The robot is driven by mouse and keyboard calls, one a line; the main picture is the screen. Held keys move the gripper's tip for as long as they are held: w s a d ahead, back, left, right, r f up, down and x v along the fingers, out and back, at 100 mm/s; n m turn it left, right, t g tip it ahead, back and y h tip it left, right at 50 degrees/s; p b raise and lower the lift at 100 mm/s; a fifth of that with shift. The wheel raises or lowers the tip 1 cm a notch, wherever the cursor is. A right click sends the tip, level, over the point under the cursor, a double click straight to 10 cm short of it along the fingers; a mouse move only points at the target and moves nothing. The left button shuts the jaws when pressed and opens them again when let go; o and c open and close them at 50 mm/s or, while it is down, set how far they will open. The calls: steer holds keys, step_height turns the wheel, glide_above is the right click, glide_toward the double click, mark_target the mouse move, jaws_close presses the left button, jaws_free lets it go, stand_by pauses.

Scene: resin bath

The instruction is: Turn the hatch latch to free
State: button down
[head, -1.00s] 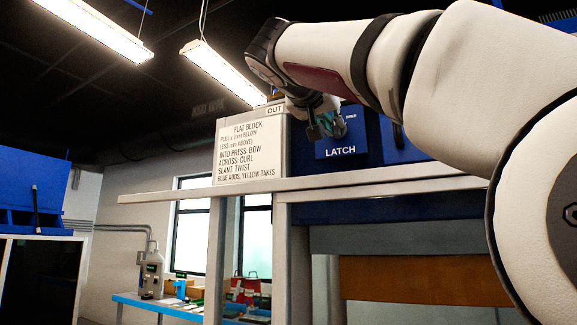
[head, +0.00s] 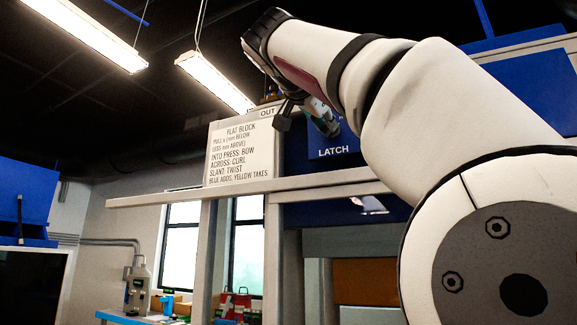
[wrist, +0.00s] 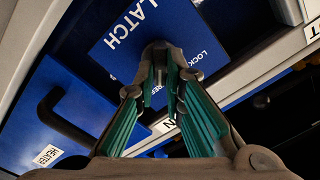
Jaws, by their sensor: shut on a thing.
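The latch plate (head: 333,147) is a blue panel lettered LATCH beside the sign. It also shows in the wrist view (wrist: 112,48), rotated, with LOCK printed near my fingers and another word partly hidden. My gripper (wrist: 161,85) has teal-padded fingers closed around the dark latch handle (wrist: 160,52), whose rounded end shows between and beyond them. In the head view my gripper (head: 322,118) is at the plate, partly hidden by my own arm. The handle's exact angle cannot be read, as my fingers cover much of it.
A sign (head: 240,150) with printed instructions stands left of the latch. A pale rail (head: 180,196) runs across below it. In the wrist view a black bar handle (wrist: 66,120) sits on a blue panel near the latch. A bench with items stands at the back by the windows.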

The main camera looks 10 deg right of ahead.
steer(key=shift+m, duration=0.4)
steer(key=c, duration=1.7)
jaws_free()
steer(key=v, duration=1.2)
steer(key=shift+d+f, duration=0.1)
